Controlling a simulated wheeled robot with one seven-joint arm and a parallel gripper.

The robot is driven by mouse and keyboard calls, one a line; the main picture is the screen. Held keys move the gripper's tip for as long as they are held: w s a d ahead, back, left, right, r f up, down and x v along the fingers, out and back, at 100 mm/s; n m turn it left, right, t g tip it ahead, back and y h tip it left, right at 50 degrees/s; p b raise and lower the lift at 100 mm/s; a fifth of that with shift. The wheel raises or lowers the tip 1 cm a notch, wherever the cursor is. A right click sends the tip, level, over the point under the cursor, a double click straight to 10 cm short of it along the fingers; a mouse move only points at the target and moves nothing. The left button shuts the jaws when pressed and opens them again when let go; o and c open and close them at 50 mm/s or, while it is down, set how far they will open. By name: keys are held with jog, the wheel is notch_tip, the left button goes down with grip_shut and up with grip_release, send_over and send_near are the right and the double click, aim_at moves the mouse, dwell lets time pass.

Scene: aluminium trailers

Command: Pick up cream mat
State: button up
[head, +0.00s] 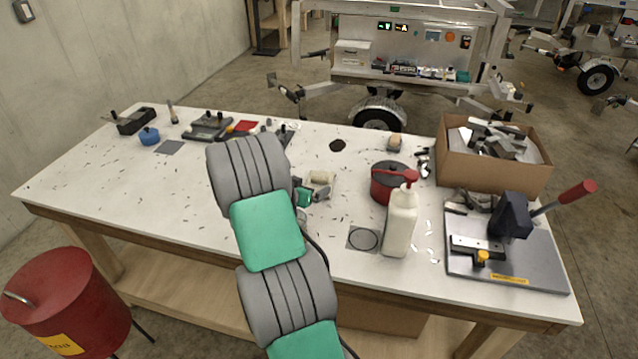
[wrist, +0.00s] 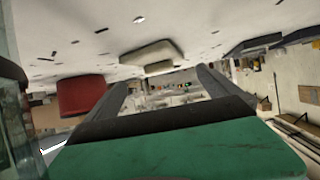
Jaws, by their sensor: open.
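The cream mat (head: 330,184) lies on the white table near the middle, just beyond the end of my arm. A small tan block (head: 319,177) appears to rest on it. In the wrist view, which looks upside down, the cream mat (wrist: 146,50) shows as a pale slab against the table, with the small block (wrist: 160,67) on it. My gripper (wrist: 163,82) is open, its two dark fingers apart with nothing between them. The mat shows beyond the fingertips, apart from them. In the head view my gripper (head: 312,194) is small and partly hidden by my arm.
A red pot (head: 388,188) and a white bottle (head: 401,222) stand right of the mat. A dark square with a ring (head: 364,239) lies in front. A cardboard box (head: 491,170) and a grey press plate (head: 500,265) fill the right end. Metal shavings litter the table.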

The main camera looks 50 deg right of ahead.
aim_at(318, 181)
jog(key=p+x, duration=0.2)
jog(key=x, duration=0.5)
jog(key=shift+d, duration=0.15)
jog(key=shift+c, duration=0.6)
jog(key=c, duration=1)
